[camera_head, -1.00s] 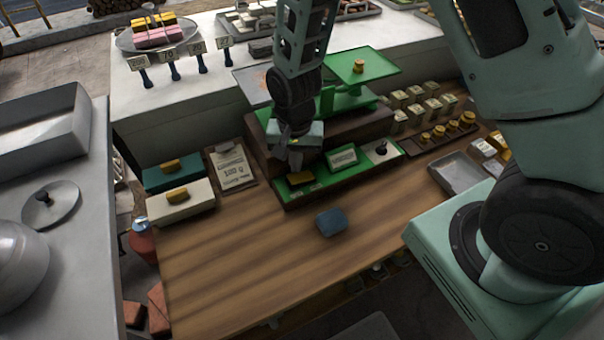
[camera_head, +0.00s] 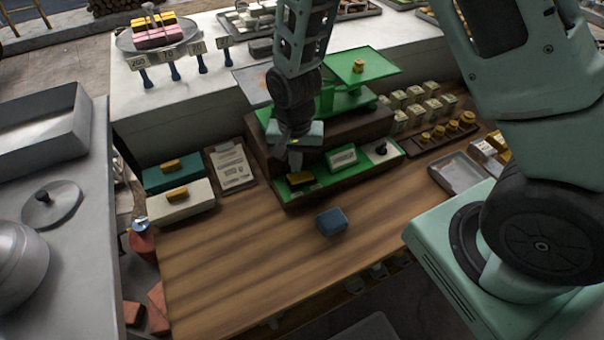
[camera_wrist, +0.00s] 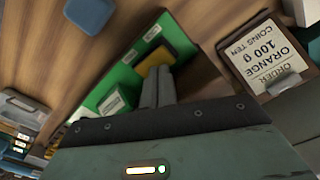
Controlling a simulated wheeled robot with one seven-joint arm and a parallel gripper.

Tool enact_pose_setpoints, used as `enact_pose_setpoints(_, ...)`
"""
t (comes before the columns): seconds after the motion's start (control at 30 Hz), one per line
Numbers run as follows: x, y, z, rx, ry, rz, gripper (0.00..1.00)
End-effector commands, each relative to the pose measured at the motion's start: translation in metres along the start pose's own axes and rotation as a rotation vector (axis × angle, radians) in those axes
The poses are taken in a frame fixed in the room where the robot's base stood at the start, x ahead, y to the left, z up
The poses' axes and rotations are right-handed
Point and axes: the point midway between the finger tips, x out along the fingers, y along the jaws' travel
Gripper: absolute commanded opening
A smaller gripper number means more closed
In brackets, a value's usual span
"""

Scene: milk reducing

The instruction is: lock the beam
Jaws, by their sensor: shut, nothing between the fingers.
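My gripper (camera_head: 295,160) is shut and empty, pointing down just above the yellow block. In the wrist view the shut fingertips (camera_wrist: 158,72) overlap the edge of the yellow block (camera_wrist: 154,60) on the green strip; I cannot tell whether they touch. The fingers hide part of the strip.
A blue block (camera_head: 332,222) lies on the wooden table in front of the scale. An order card (camera_head: 231,167) and two boxes with yellow tops (camera_head: 181,201) stand left. Weights (camera_head: 440,134) and a grey tray (camera_head: 459,172) are right. The table front is clear.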

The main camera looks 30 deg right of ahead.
Motion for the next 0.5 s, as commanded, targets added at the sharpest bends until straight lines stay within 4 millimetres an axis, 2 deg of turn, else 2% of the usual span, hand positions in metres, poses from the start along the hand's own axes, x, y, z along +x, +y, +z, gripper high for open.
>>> enact_pose_setpoints(0.5, 0.0078, 0.0000, 0.0000, 0.000, 0.000, 0.000, 0.00)
